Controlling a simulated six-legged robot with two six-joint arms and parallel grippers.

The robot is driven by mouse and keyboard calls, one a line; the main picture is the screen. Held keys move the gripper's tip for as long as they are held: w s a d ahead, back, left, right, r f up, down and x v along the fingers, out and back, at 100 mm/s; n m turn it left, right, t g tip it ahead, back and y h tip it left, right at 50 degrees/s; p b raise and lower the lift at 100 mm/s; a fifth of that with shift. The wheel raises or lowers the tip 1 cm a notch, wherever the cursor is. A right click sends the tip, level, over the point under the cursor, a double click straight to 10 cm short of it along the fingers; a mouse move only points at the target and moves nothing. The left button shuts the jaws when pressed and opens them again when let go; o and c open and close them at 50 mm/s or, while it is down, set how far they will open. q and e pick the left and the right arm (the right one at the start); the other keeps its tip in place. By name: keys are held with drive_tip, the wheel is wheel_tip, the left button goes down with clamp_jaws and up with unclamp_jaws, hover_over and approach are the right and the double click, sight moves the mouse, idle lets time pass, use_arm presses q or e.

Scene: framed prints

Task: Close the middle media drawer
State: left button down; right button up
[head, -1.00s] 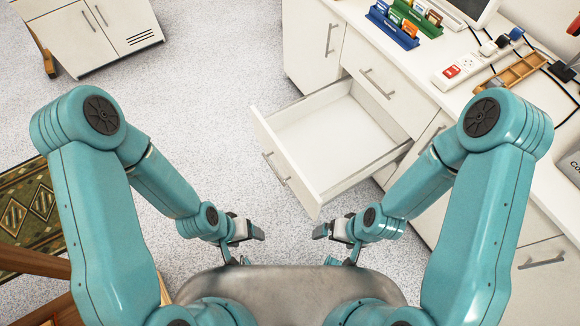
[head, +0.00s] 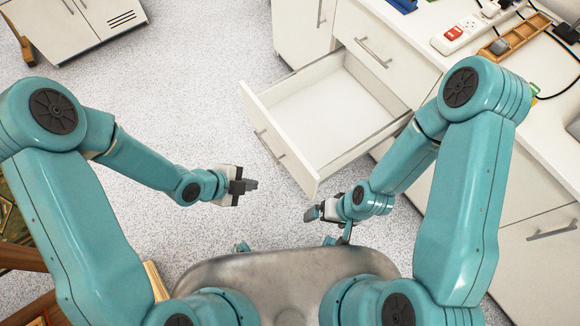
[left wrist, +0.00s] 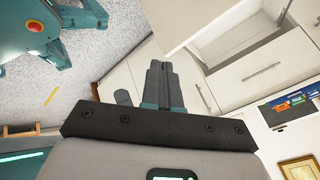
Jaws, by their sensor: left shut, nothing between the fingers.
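The open media drawer (head: 325,112) is pulled well out from the white cabinet (head: 345,30). It looks empty, and its front panel (head: 270,135) with a bar handle faces toward me and to the left. In the left wrist view the drawer (left wrist: 228,30) shows at the top right. My left gripper (head: 250,185) is shut and empty, apart from the drawer front and to its left; its closed fingers show in the left wrist view (left wrist: 162,85). My right gripper (head: 312,213) is near the drawer's near corner, a little below it in the picture; its jaws are too small to judge.
The countertop holds a power strip (head: 462,35) and a wooden tray (head: 515,38). A closed drawer with a handle (head: 373,53) is above the open one. Another white cabinet (head: 90,20) stands at the far left. Speckled floor (head: 205,90) lies free left of the drawer.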

use_arm(q)
drive_tip(key=w+d+f+m+h+b, duration=0.1)
drive_tip(key=w+f+m+b, duration=0.35)
drive_tip(key=m+b, duration=0.2)
drive_tip(key=m+t+b, duration=0.1)
drive_tip(key=t+b, duration=0.1)
drive_tip(key=b, duration=0.6)
approach(298, 161)
drive_tip(key=x, duration=0.4)
drive_tip(key=shift+w+f, duration=0.1)
drive_tip(key=shift+f, duration=0.35)
drive_tip(key=shift+w+d, duration=0.3)
drive_tip(key=shift+d, duration=0.25)
use_arm(e)
wheel_tip(298, 161, down, 18)
drive_tip(key=shift+f, duration=0.1)
